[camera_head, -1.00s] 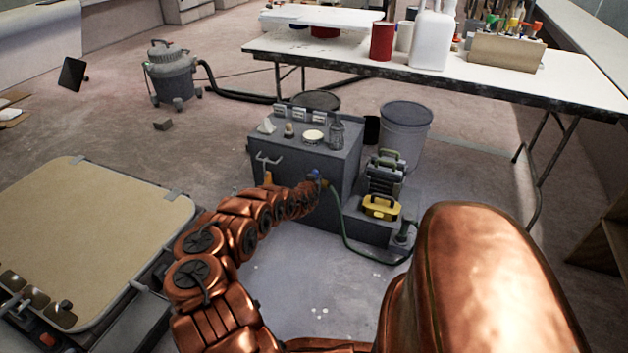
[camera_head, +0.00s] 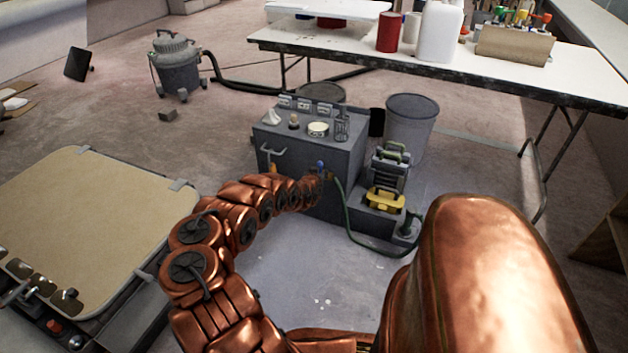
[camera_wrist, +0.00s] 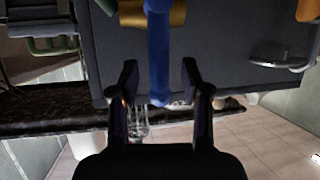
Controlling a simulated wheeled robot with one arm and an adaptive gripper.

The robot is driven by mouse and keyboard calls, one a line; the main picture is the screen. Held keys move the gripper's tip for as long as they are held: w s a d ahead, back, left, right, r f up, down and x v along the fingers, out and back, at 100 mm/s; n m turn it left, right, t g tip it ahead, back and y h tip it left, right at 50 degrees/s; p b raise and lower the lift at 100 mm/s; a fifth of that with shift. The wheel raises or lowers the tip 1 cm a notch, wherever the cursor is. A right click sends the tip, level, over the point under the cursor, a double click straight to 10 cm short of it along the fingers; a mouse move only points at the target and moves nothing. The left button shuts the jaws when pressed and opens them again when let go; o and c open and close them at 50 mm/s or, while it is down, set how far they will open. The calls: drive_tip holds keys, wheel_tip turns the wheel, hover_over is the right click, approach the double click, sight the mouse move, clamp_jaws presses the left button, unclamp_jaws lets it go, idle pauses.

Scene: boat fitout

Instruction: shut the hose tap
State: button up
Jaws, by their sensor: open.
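The hose tap has a blue lever (camera_wrist: 158,50) and a brass body (camera_wrist: 130,13). In the wrist view the lever runs down from the brass body between the two fingers of my gripper (camera_wrist: 160,76). My gripper is open, with one finger on each side of the lever and a visible gap to each. In the head view the blue lever (camera_head: 320,164) shows just past the end of my arm, at the front face of the grey cabinet (camera_head: 345,165). My fingers are hidden there. A green hose (camera_head: 346,215) leads from the tap area down to the floor.
An orange-handled fitting (camera_head: 271,160) is on the same cabinet face, left of the tap. Small items sit on the cabinet top. A white table (camera_head: 450,60) is behind. Floor in front is clear.

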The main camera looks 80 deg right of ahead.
drive_tip(key=v, duration=0.9)
idle(0.8)
drive_tip(key=shift+a+r, duration=0.1)
drive_tip(key=shift+a, duration=0.1)
idle(0.5)
